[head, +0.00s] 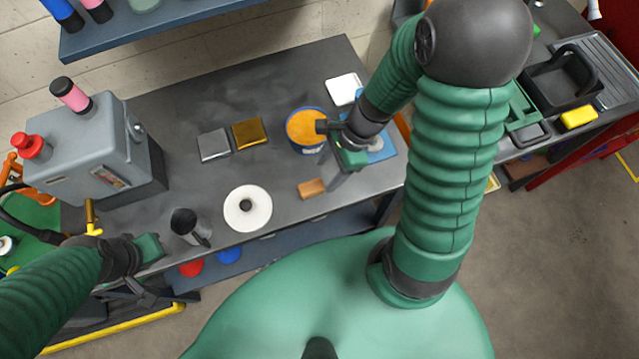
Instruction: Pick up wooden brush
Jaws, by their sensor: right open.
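A small brown wooden block, which looks like the wooden brush (312,188), lies on the grey workbench (285,85) near its front edge. Its bristles cannot be made out. My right gripper (335,146) is open above the bench, beyond the brush and slightly to its right in the picture. It is apart from the brush and partly covers a blue item behind it. My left gripper (146,254) is at the lower left, off the bench's front edge and far from the brush. Its opening is not clear.
Near the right gripper is an orange-filled round tin (306,128). A white roll (247,208), a dark cup (186,222) and silver and gold boxes (250,133) stand to the left. A grey machine (80,150) fills the left end. The bench between brush and roll is clear.

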